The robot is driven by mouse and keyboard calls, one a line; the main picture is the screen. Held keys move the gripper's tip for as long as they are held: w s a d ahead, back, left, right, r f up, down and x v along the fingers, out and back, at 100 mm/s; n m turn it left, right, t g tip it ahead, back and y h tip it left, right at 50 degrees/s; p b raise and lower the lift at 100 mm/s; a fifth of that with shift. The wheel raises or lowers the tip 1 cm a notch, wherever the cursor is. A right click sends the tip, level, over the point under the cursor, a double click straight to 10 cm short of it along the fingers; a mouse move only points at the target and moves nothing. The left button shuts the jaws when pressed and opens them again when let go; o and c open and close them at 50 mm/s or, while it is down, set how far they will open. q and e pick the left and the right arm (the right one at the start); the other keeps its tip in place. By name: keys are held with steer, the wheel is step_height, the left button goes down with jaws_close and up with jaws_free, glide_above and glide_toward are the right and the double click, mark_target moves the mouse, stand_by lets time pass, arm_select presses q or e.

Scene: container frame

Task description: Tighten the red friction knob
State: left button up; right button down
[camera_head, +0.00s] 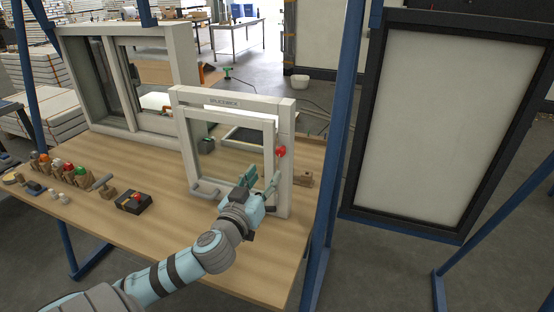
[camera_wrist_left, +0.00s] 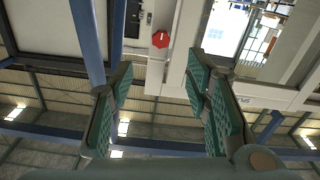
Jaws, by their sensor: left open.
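The red friction knob (camera_head: 281,151) sits on the right post of a small white window frame (camera_head: 290,185) standing on the wooden bench. In the left wrist view the red knob (camera_wrist_left: 161,39) shows above the gap between my fingers, apart from them. My left gripper (camera_head: 260,180) is open and empty, in front of the frame's lower right part, below the knob. Its two teal-padded fingers (camera_wrist_left: 160,100) stand wide apart in the left wrist view. My right gripper is in neither view.
A larger white window frame (camera_head: 188,45) stands behind at the left. Several coloured knobs (camera_head: 56,167) and a black box with a red button (camera_head: 134,202) lie on the bench (camera_head: 200,235). A blue post (camera_head: 339,140) and a dark-framed panel (camera_head: 440,120) stand at the right.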

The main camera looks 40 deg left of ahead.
mark_target(279, 153)
arm_select(q)
steer(key=x, duration=1)
steer(key=shift+a+f, duration=0.1)
jaws_close()
